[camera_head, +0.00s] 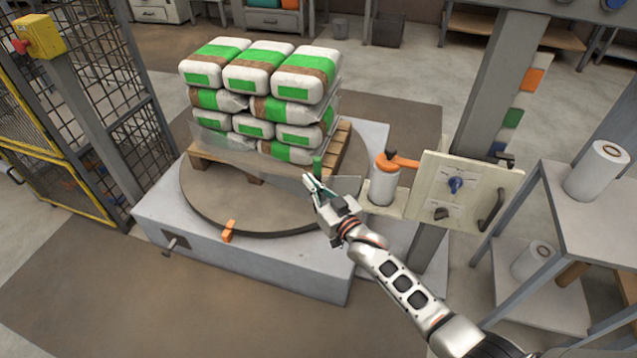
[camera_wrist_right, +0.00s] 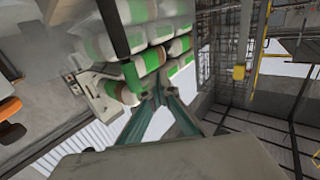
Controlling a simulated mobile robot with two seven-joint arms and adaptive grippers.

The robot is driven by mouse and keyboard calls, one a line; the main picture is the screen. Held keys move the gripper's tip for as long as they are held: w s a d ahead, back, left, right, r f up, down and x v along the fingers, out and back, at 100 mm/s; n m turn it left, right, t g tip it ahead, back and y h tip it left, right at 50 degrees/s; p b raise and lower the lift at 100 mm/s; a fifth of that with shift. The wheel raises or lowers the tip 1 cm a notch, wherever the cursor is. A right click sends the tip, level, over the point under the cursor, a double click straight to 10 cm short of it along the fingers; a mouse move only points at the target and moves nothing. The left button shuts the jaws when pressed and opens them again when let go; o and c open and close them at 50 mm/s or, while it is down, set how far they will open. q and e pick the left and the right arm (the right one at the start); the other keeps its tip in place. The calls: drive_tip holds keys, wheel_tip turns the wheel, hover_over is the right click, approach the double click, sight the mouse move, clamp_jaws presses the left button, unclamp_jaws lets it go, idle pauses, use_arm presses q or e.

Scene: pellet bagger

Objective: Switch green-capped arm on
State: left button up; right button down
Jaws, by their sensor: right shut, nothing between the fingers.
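The green-capped arm shows in the wrist view as a dark bar (camera_wrist_right: 119,28) that ends in a green cap (camera_wrist_right: 134,77). In the head view the green cap (camera_head: 317,165) stands upright just above my fingertips, in front of the bag stack; most of its bar is hard to make out. My right gripper (camera_head: 309,181) is shut and empty, just below and beside the cap. Its fingers also show in the wrist view (camera_wrist_right: 162,95), close to the cap; I cannot tell whether they touch it. My left gripper is not in view.
White-and-green bags (camera_head: 262,70) are stacked on a wooden pallet on the round turntable (camera_head: 215,205). A film roll (camera_head: 384,185) with an orange arm (camera_head: 403,161) and a control panel (camera_head: 465,190) with a blue knob stand to the right. A mesh fence (camera_head: 135,145) is at left.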

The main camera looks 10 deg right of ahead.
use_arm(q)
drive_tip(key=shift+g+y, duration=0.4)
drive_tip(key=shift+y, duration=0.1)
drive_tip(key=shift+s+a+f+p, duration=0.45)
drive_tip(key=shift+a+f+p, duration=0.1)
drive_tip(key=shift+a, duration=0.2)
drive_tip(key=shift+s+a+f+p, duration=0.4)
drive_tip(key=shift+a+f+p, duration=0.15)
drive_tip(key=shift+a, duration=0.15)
use_arm(e)
drive_tip(key=s+a, duration=0.3)
drive_tip(key=s, duration=0.6)
drive_tip(key=shift+s+a, duration=0.15)
drive_tip(key=shift+a, duration=0.2)
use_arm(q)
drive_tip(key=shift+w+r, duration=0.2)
